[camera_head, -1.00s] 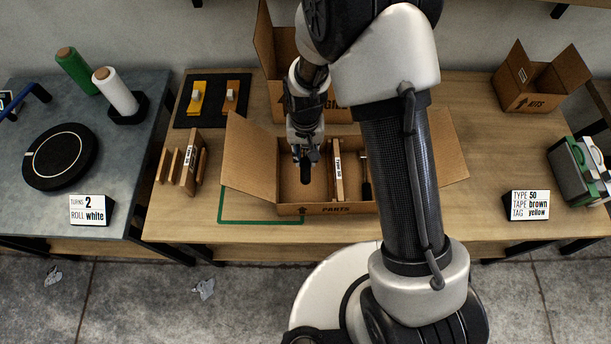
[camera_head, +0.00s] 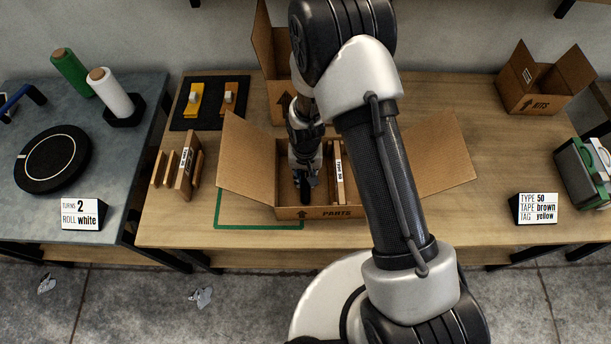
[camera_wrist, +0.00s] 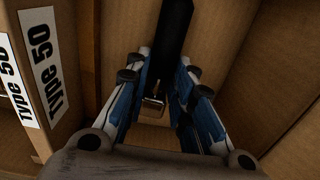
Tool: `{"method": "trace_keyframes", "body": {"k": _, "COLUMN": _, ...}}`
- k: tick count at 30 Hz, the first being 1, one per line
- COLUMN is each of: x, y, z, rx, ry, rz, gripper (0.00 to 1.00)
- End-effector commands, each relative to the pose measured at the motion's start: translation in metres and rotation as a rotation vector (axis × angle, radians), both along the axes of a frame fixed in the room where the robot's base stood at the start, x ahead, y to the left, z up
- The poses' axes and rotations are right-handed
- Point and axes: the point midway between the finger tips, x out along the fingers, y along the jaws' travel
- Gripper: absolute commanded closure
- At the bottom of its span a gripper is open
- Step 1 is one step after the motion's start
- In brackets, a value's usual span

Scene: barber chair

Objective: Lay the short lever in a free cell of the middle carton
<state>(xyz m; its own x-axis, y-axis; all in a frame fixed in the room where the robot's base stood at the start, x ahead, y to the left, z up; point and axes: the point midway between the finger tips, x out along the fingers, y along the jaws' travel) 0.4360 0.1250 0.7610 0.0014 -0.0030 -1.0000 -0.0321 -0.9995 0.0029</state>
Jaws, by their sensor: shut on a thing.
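The middle carton (camera_head: 349,211), marked PARTS, stands open with its side flaps spread. A divider (camera_head: 339,172) with a Type 50 label splits it into cells. My gripper (camera_head: 303,174) is inside the left cell, pointing down. It is shut on the short lever (camera_head: 305,192), whose black handle shows below the fingers. In the wrist view the lever's black handle (camera_wrist: 174,40) and a small metal part lie between the blue-and-white fingers. The Type 50 divider (camera_wrist: 82,70) stands to the left there. I cannot tell whether the lever touches the floor. My arm hides the right cell.
Several upright wooden boards (camera_head: 186,167) stand left of the carton. A taller carton (camera_head: 284,98) is right behind it. A KITS carton (camera_head: 533,92) stands at the back right.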

Motion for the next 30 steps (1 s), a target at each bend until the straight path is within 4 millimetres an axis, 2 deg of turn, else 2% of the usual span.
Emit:
{"method": "trace_keyframes", "body": {"k": 3, "x": 0.000, "y": 0.000, "z": -0.002, "rx": 0.000, "ry": 0.000, "rz": 0.000, "gripper": 1.00}}
{"method": "trace_keyframes", "body": {"k": 4, "x": 0.000, "y": 0.000, "z": -0.003, "rx": 0.000, "ry": 0.001, "rz": 0.000, "gripper": 0.77}}
{"method": "trace_keyframes", "body": {"k": 12, "x": 0.000, "y": 0.000, "z": -0.002, "rx": 0.000, "ry": 0.001, "rz": 0.000, "gripper": 0.59}}
{"method": "trace_keyframes", "body": {"k": 23, "x": 0.000, "y": 0.000, "z": 0.001, "rx": 0.000, "ry": 0.001, "rz": 0.000, "gripper": 0.58}}
{"method": "trace_keyframes", "body": {"k": 26, "x": 0.000, "y": 0.000, "z": 0.011, "rx": 0.000, "ry": -0.001, "rz": 0.000, "gripper": 0.58}}
{"method": "trace_keyframes", "body": {"k": 30, "x": 0.001, "y": 0.000, "z": 0.039, "rx": 0.001, "ry": -0.003, "rz": 0.000, "gripper": 0.58}}
